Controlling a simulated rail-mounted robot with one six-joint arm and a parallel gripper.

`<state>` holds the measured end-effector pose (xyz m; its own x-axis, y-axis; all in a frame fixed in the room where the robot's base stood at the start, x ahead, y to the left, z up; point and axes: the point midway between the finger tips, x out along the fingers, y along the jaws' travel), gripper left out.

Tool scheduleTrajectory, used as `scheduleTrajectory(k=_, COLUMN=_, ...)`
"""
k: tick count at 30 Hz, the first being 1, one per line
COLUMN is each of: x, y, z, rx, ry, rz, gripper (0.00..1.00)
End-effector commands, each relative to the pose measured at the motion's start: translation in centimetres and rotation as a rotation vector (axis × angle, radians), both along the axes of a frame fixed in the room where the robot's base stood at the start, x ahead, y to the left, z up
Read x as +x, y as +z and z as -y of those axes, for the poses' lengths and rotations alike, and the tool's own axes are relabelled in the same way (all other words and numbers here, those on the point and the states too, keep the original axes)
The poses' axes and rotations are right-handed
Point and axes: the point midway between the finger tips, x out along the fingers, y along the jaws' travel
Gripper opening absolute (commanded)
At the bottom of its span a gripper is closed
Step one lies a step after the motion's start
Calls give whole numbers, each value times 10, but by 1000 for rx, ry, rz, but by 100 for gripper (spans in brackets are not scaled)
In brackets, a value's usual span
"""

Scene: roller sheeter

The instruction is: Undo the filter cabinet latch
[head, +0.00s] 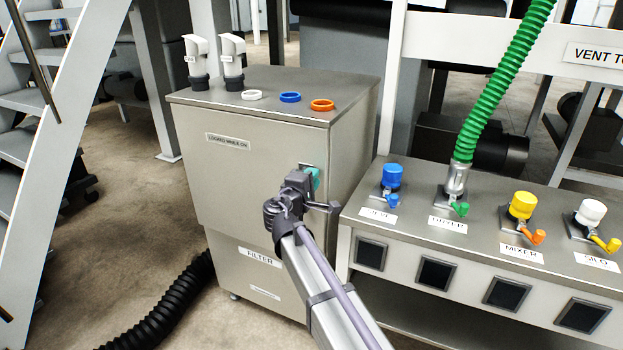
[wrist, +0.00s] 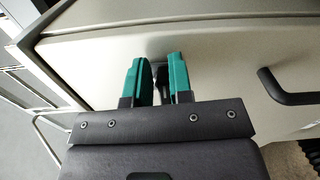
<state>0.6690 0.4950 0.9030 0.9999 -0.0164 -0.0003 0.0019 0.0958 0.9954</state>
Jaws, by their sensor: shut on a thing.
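The filter cabinet (head: 235,165) is a grey metal box with a closed front door, labelled FILTER low down. My gripper (head: 313,178) is at the upper right of its front, by the door's right edge. In the wrist view, my gripper (wrist: 161,80) has its teal fingers on either side of a small dark latch (wrist: 159,72) on the pale door face, shut on it. The latch is mostly hidden by the fingers and, in the head view, by my wrist. A black bar handle (wrist: 287,92) stands out from the door, apart from the fingers.
White, blue and orange rings and two white-topped fittings (head: 233,58) are on the cabinet top. Right of the cabinet is a bench (head: 400,228) with coloured ports and a green hose (head: 500,85). A black hose (head: 165,312) lies on the floor; stairs are at left.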

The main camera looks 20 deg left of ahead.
Motion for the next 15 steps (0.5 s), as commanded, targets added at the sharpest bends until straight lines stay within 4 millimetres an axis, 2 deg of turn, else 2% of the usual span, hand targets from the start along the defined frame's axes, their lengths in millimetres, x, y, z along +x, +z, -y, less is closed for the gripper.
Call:
scheduleTrajectory(k=6, x=0, y=-2, z=-5, rx=82, ry=10, rz=1, gripper=0)
scheduleTrajectory(k=15, x=0, y=-2, z=-6, rx=113, ry=12, rz=3, gripper=0)
